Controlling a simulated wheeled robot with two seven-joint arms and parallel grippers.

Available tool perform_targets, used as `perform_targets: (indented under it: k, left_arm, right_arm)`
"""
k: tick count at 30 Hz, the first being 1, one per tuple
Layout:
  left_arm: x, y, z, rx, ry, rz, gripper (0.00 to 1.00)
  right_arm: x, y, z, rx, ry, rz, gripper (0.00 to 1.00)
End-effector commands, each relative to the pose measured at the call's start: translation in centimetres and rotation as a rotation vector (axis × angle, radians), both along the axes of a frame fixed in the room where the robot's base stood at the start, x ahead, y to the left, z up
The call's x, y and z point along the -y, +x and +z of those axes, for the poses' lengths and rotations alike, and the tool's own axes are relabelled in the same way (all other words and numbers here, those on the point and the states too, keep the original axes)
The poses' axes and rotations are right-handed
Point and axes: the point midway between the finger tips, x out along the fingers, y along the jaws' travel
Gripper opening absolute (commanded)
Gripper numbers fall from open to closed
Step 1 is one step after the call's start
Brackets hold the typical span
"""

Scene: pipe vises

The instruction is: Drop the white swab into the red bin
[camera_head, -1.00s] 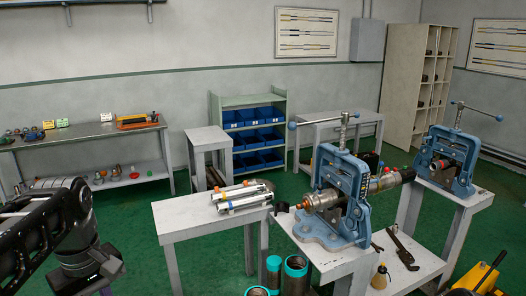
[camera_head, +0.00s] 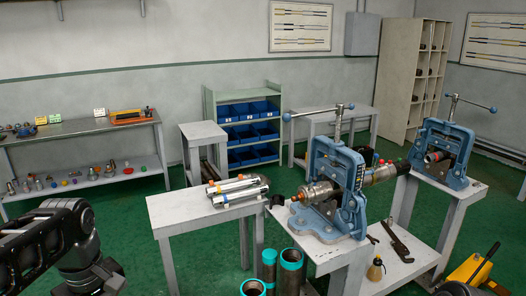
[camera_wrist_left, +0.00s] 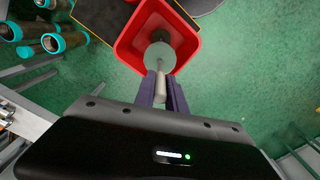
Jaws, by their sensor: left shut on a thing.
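In the left wrist view, my left gripper (camera_wrist_left: 161,92) is shut on the white swab (camera_wrist_left: 161,84), whose pale shaft shows between the two dark fingers. A round grey-green piece (camera_wrist_left: 159,58) and a dark piece beyond it line up with the shaft; I cannot tell whether both belong to the swab. The red bin (camera_wrist_left: 124,47) is open and lies beyond the fingertips, with the swab's far end over its opening.
Pipes with teal ends (camera_wrist_left: 50,43) stand beside the bin, and also show at the bottom of the head view (camera_head: 290,268). A blue vise (camera_head: 335,185) holds a pipe on a white bench. A white table (camera_head: 172,215) carries metal tubes. Green floor (camera_wrist_left: 225,75) is open right of the bin.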

Motion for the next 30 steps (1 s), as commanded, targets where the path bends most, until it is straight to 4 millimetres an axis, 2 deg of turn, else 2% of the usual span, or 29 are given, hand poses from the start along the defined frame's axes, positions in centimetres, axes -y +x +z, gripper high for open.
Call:
perform_targets:
  k: [3,4,13,23,30]
  left_arm:
    - [0.0,0.0,0.1,0.001,0.001,0.0,0.0]
    - [0.0,0.0,0.1,0.001,0.001,0.0,0.16]
    - [0.0,0.0,0.1,0.001,0.001,0.0,0.41]
    - [0.0,0.0,0.3,0.0,0.0,0.0,0.41]
    - [0.0,0.0,2.3,0.001,0.0,0.0,0.41]
  right_arm:
    - [0.0,0.0,0.0,0.0,0.0,0.0,0.36]
    - [0.0,0.0,0.0,0.0,0.0,0.0,0.36]
    - [0.0,0.0,0.0,-0.001,0.0,0.0,0.36]
    - [0.0,0.0,0.2,-0.001,0.0,0.0,0.36]
    - [0.0,0.0,1.8,0.0,0.0,0.0,0.36]
